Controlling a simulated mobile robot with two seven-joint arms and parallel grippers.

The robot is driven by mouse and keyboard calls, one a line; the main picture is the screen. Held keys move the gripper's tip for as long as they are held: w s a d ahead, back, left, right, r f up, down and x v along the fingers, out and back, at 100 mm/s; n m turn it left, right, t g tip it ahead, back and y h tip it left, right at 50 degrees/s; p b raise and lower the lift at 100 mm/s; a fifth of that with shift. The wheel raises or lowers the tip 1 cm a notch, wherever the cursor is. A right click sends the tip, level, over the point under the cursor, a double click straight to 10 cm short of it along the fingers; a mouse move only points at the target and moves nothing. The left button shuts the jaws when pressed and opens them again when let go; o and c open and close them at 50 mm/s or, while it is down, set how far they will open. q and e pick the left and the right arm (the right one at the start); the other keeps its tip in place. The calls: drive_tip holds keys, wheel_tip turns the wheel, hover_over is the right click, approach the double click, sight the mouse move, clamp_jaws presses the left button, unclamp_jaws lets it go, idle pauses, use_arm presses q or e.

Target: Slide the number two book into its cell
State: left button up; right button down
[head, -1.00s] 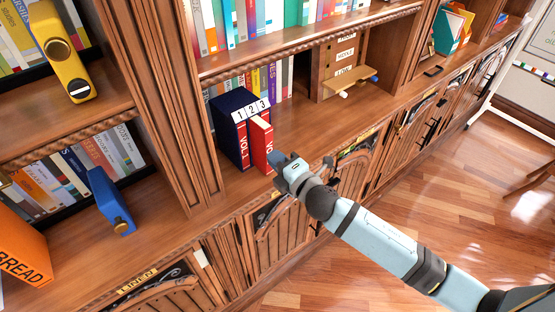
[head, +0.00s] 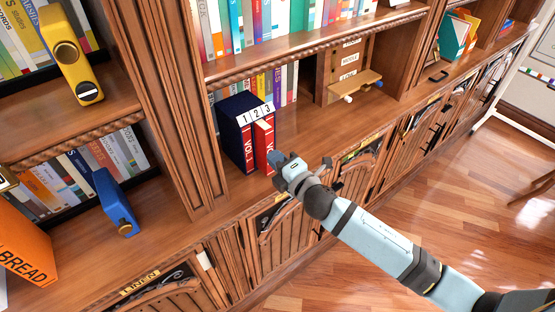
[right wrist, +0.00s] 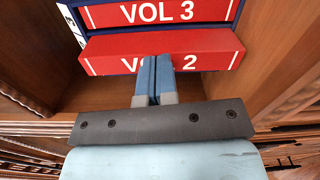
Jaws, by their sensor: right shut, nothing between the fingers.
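The number two book (head: 263,142) is red and stands upright in the middle cell of a dark blue holder (head: 228,133) marked 1, 2, 3. In the right wrist view its "VOL 2" spine (right wrist: 205,58) sticks out slightly past the red "VOL 3" book (right wrist: 165,13). Another red book (head: 247,150) stands to its left in the head view. My right gripper (head: 275,160) is shut and empty. Its blue fingertips (right wrist: 154,60) are at the VOL 2 spine, appearing to touch it and covering part of the lettering. My left gripper is out of view.
The holder stands on a wooden shelf (head: 310,130), beside an upright post (head: 168,100) on its left. Bare shelf lies to its right, up to a small wooden unit with a ledge (head: 355,83). Books (head: 290,82) stand behind. A shelf board overhangs above.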

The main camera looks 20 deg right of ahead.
sight(267, 151)
drive_tip(key=shift+x, duration=2)
drive_tip(key=shift+s, duration=0.1)
drive_tip(key=shift+p+v, duration=0.45)
drive_tip(key=shift+v, duration=0.9)
drive_tip(key=b+v, duration=0.1)
drive_tip(key=v, duration=1.2)
drive_tip(key=shift+s+d, duration=0.2)
drive_tip(key=shift+s, duration=0.1)
